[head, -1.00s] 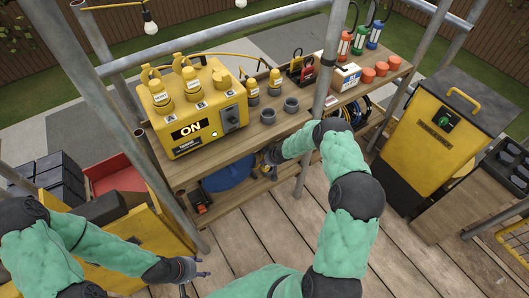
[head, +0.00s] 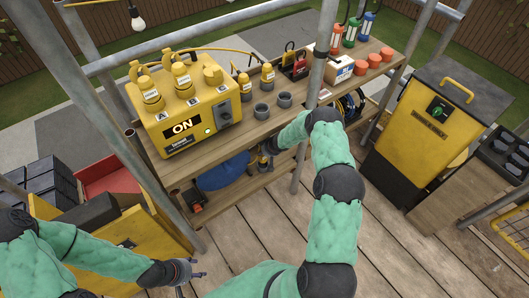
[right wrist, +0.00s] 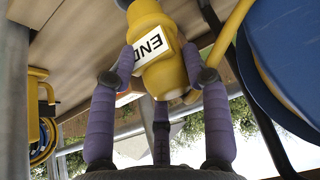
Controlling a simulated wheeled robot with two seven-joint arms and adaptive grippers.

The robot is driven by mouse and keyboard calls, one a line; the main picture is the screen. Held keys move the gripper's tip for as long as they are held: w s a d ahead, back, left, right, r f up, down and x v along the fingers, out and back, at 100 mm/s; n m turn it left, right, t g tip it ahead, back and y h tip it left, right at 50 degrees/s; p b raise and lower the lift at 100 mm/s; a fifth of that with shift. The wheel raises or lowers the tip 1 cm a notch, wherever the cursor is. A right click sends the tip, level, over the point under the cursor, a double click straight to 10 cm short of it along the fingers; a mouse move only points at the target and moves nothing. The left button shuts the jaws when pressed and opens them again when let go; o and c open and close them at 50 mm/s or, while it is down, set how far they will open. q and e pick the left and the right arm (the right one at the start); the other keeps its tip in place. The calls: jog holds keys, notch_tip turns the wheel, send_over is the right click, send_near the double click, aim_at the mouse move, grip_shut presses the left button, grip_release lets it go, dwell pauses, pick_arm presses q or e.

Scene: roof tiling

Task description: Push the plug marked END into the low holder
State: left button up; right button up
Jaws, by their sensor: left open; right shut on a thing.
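The yellow plug (right wrist: 150,45) with a white END label fills the top middle of the right wrist view. My right gripper (right wrist: 160,75) has its purple fingers closed around it. In the head view my right gripper (head: 264,160) is below the bench top, beside the blue reel (head: 226,171), and the plug is mostly hidden there. A grey edge meets the plug's far end at the top of the wrist view; I cannot tell whether it is the low holder. Two empty grey round holders (head: 261,111) (head: 285,100) stand on the bench top. My left gripper (head: 190,272) is open and empty at lower left.
The yellow power box (head: 185,118) reading ON, with plugs on top, stands on the wooden bench (head: 240,142). Two yellow plugs (head: 268,74) stand behind the grey holders. A scaffold pole (head: 314,75) rises close to my right arm. A yellow cabinet (head: 430,135) stands right.

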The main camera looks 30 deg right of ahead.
aim_at(265, 158)
jog(key=shift+f+b, duration=1.65)
jog(key=shift+f, duration=0.6)
jog(key=shift+s+a, duration=0.1)
jog(key=shift+s, duration=0.1)
jog(key=shift+f+b, duration=0.55)
jog(key=shift+b, duration=0.15)
jog(key=o, duration=1)
